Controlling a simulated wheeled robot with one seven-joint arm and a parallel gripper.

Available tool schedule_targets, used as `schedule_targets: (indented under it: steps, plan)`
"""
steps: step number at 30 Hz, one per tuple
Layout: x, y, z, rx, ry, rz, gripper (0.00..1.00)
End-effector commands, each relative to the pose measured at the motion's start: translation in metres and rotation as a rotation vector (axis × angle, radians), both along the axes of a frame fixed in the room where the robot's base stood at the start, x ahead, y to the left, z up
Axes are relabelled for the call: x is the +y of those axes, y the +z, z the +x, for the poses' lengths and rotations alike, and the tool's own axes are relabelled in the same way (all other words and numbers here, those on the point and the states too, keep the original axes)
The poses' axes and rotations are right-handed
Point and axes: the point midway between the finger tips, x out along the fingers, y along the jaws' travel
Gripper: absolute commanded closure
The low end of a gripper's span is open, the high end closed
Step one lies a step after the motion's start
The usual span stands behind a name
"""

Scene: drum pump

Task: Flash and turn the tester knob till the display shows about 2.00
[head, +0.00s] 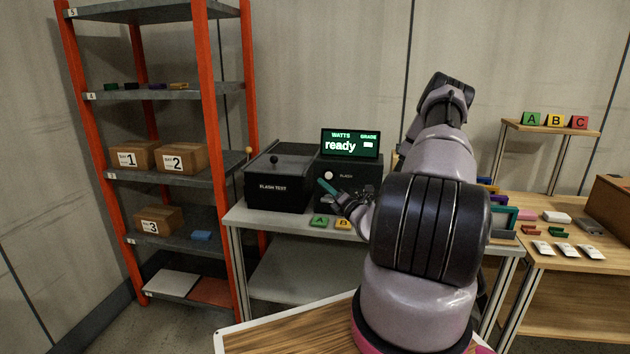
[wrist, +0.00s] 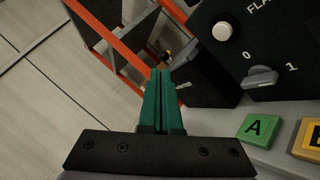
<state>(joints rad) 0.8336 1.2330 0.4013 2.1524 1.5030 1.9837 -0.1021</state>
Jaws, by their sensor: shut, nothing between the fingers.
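The flash tester (head: 365,177) is a black box on a grey bench. Its display (head: 350,144) reads "ready" under WATTS, with a dash-like mark under GRADE. A round white button (wrist: 222,32) sits beside the cut-off label "FLA..." in the wrist view; the button (head: 328,175) also shows in the head view. Below it is a grey knob (wrist: 260,77) between the marks 0 and 1; my gripper seems to hide it in the head view. My gripper (head: 323,184), with green fingers, is shut and empty in front of the tester; its fingertips (wrist: 160,75) point left of the button and knob.
Green A (wrist: 257,129) and yellow B (head: 343,224) blocks lie on the bench front. An orange shelf rack (head: 215,150) stands left; a wooden table (head: 560,265) with small parts stands right.

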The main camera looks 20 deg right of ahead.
Motion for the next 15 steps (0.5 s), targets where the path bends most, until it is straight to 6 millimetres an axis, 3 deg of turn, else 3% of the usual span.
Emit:
schedule_targets:
  steps: [6, 15]
  plan:
    - [-0.017, -0.022, -0.002, 0.031, -0.079, 0.063, 1.0]
    - [-0.017, -0.022, -0.002, 0.031, -0.08, 0.064, 1.0]
